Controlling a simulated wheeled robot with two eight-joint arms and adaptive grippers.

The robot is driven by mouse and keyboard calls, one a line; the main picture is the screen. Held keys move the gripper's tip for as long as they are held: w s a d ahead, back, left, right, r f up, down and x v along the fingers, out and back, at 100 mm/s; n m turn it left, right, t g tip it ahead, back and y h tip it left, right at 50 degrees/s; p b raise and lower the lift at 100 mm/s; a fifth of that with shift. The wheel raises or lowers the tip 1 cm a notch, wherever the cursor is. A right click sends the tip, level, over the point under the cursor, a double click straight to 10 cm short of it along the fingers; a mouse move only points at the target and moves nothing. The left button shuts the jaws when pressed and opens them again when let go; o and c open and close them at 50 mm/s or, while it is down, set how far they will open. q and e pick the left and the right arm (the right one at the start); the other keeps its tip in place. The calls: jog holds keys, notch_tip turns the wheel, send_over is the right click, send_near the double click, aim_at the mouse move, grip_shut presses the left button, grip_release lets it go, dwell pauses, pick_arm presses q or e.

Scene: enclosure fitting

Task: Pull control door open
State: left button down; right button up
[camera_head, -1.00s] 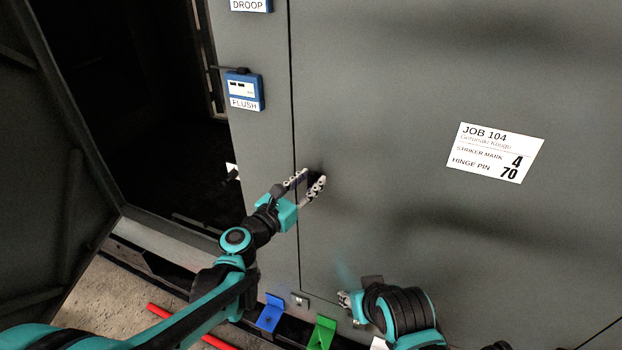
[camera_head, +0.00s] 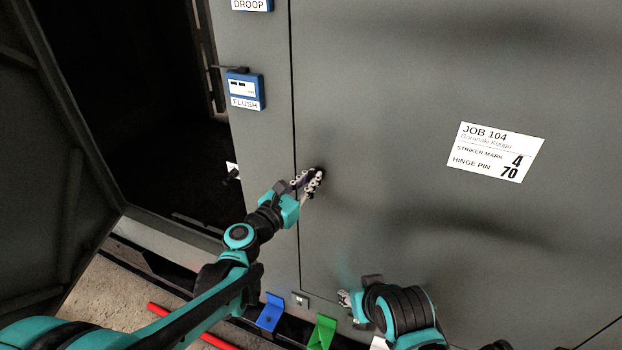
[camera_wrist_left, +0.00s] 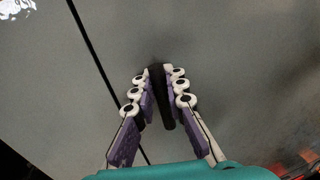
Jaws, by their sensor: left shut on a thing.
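The control door (camera_head: 420,110) is a large grey panel that fills the right of the head view. A dark vertical seam runs along its left edge, and no gap shows there. My left gripper (camera_head: 312,182) is at the door near this seam. In the left wrist view, its fingers (camera_wrist_left: 160,95) are shut on a dark upright handle (camera_wrist_left: 159,82) on the door face. The fingers hide most of the handle in the head view. My right gripper (camera_head: 345,300) is low by the door's lower left corner. Its fingers are too small to tell whether open or shut.
A blue box marked FLUSH (camera_head: 245,91) sits left of the seam, with a DROOP box (camera_head: 251,4) above. A JOB 104 label (camera_head: 495,151) is on the door. Blue (camera_head: 271,312) and green (camera_head: 321,332) tabs stand below. A dark open bay (camera_head: 130,100) lies left.

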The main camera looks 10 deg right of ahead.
pick_arm(q)
jog(key=m, duration=0.3)
jog(key=shift+s+d+m+y, duration=0.2)
jog(key=shift+d+m+y, duration=0.1)
jog(key=shift+m+y, duration=0.1)
jog(key=m, duration=0.2)
jog(key=m+y, duration=0.1)
jog(key=m, duration=0.1)
jog(key=shift+s+d+f+g, duration=0.2)
jog(key=shift+d+f+g, duration=0.05)
jog(key=shift+d+g, duration=0.05)
jog(key=m, duration=0.2)
jog(key=m+y, duration=0.1)
jog(key=shift+s+d+f+m, duration=0.15)
jog(key=shift+d+f+m, duration=0.05)
jog(key=shift+f+m, duration=0.2)
jog(key=shift+f+m+t+y+b, duration=0.2)
jog(key=shift+m+y+b, duration=0.1)
jog(key=shift+m, duration=0.5)
jog(key=shift+f+m+t+y+b, duration=0.1)
jog(key=shift+m+t+y+b, duration=0.15)
jog(key=shift+m, duration=0.55)
